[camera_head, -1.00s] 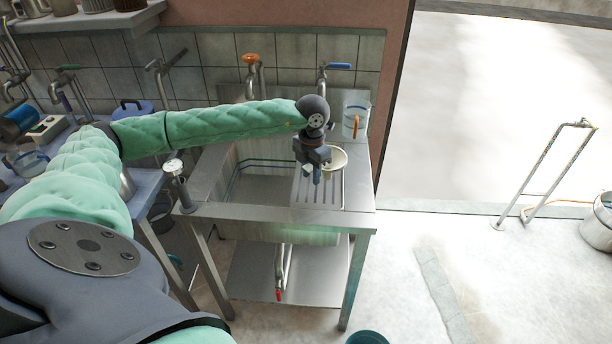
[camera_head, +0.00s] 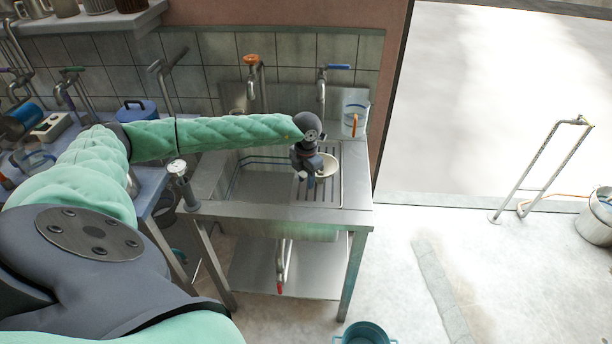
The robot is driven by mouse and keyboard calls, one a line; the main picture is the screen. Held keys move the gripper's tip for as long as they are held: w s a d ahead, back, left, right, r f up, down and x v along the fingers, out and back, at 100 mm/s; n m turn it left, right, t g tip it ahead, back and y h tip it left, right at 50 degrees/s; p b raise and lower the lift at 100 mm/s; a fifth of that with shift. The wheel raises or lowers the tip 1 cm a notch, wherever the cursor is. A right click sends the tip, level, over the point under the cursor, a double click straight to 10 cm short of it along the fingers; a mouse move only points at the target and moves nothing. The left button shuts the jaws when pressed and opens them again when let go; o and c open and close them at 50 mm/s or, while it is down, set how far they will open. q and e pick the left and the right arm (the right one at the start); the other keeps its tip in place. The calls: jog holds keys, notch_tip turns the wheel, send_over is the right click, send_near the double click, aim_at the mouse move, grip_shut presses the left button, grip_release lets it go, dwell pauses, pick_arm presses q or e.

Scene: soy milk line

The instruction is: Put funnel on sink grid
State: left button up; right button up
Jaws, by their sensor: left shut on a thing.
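The funnel (camera_head: 327,166) shows as a pale cream round rim just right of my left gripper (camera_head: 310,181), over the sink grid. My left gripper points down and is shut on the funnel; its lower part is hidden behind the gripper. The sink grid (camera_head: 334,193) is a slotted metal drainboard at the right of the steel sink. I cannot tell whether the funnel touches the grid. My right gripper is not in view.
The open sink basin (camera_head: 262,184) lies left of the grid. A clear jug (camera_head: 354,118) with an orange handle stands at the back right corner. Taps (camera_head: 322,88) rise behind the sink. A teal bucket (camera_head: 364,334) is on the floor in front.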

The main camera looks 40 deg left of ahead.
pick_arm(q)
jog(key=shift+f, duration=0.1)
jog(key=o, duration=1)
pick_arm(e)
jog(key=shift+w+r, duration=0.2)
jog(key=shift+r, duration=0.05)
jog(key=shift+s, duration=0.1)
